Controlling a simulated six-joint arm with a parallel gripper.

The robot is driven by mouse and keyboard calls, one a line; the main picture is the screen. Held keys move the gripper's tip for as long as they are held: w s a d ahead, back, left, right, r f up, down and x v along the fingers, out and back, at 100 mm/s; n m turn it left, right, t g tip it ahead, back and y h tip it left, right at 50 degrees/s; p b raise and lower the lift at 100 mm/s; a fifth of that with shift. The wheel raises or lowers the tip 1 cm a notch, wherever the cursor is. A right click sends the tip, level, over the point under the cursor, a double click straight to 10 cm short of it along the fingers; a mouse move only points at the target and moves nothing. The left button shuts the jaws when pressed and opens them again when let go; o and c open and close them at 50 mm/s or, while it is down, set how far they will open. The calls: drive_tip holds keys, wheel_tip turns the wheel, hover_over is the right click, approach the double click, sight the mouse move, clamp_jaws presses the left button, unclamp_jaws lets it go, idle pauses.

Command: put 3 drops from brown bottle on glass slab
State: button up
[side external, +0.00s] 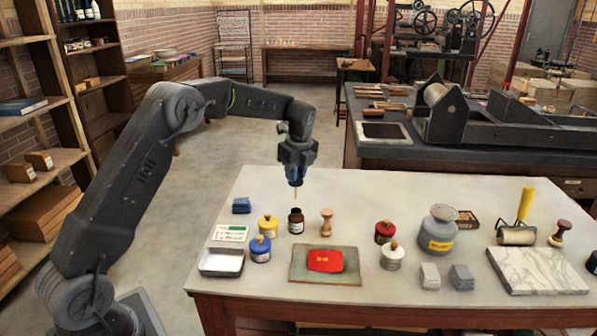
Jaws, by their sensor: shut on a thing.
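The brown bottle (296,222), small and dark with a pale label, stands upright on the table. My gripper (296,183) is above it, pointing down, shut on a thin dropper (297,193) whose pale stem hangs over the bottle's neck. The stem's tip appears just above the bottle, though I cannot tell the exact gap. The flat greenish-grey slab (298,272) looks like the glass slab and lies to the front right of the bottle. A red ink patch (326,261) with small yellowish marks covers its middle. I cannot make out any drops.
A wooden-handled stamp (326,223), yellow jar (267,227) and blue jar (260,249) stand near the bottle. A white tray (222,262) lies left. Red (385,232) and white (393,258) jars stand right of the slab; a marble slab (540,270) lies farther right.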

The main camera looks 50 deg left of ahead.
drive_tip(key=shift+f, duration=4.25)
drive_tip(key=shift+r, duration=4.5)
drive_tip(key=shift+d, duration=0.15)
drive_tip(key=s+d+f, duration=0.2)
drive_tip(key=d+f, duration=0.1)
drive_tip(key=d, duration=1.3)
wheel_tip(320, 180, down, 6)
drive_tip(key=shift+w+d, duration=0.15)
drive_tip(key=shift+d, duration=0.1)
drive_tip(key=shift+f, duration=0.65)
